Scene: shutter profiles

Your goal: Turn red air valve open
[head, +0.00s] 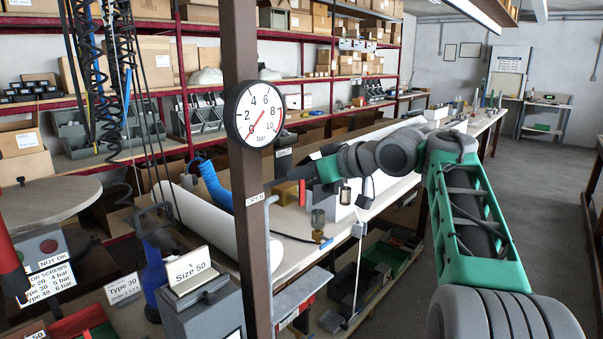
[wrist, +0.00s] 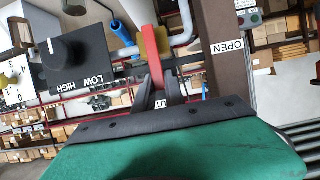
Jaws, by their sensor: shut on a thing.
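The red air valve's handle (wrist: 168,25) is a flat red lever on a brass valve body (wrist: 151,43), joined to a grey pipe. My gripper (wrist: 168,86) is shut on the lever's end, one dark finger on each side. In the head view a small piece of the red handle (head: 302,193) shows at the tip of my gripper (head: 308,178); the rest is hidden. An "OPEN" label (wrist: 226,47) is on the brown post to the right of the valve in the wrist view; it also shows in the head view (head: 254,199).
A round bar gauge (head: 261,116) is fixed to the brown post (head: 240,60) in front of the bench. A black box with a HIGH/LOW knob (wrist: 65,50) is beside the valve.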

